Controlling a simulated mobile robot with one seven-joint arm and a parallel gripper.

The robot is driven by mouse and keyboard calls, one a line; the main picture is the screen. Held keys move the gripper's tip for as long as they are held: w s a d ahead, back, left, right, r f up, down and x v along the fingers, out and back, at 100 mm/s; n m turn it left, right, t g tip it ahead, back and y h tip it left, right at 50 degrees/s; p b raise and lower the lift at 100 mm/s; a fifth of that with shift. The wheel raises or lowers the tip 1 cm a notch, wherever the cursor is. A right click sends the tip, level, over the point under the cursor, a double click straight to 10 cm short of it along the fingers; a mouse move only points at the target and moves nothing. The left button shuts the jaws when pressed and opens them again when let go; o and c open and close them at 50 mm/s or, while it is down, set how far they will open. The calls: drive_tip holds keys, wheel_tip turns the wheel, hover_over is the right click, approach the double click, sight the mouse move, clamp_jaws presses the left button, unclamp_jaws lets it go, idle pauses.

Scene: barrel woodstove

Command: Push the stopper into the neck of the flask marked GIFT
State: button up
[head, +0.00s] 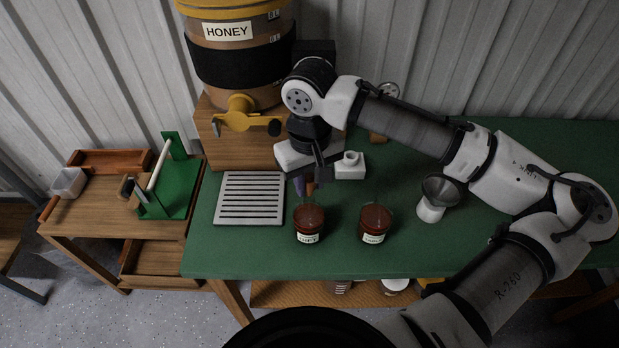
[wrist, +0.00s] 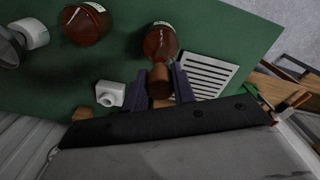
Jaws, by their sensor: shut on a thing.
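Two round flasks of red-brown liquid with white labels stand on the green table (head: 470,255). The left flask (head: 308,224) has a label that seems to read GIFT, though the letters are small; the right flask (head: 375,223) has a different, unclear label. My gripper (head: 305,187) is above the left flask, fingers pointing down, shut on a brown stopper (wrist: 160,82). In the wrist view the stopper lies between the purple fingers, in line with the left flask (wrist: 160,42). I cannot tell whether the stopper touches the neck or sits in it.
A slatted tray (head: 250,198) lies left of the flasks, below the honey barrel (head: 240,60) with its yellow tap. A white block (head: 350,166) with a round opening stands behind the flasks. A grey funnel (head: 441,189) on a white base stands to the right. The front table strip is clear.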

drive_tip(key=shift+f+b, duration=0.65)
drive_tip(key=shift+f, duration=0.6)
drive_tip(key=o, duration=1)
drive_tip(key=shift+r, duration=0.1)
drive_tip(key=shift+r+p, duration=2.15)
drive_tip(key=shift+r, duration=0.8)
drive_tip(key=shift+r, duration=0.1)
wheel_tip(320, 180, up, 14)
drive_tip(key=b, duration=0.2)
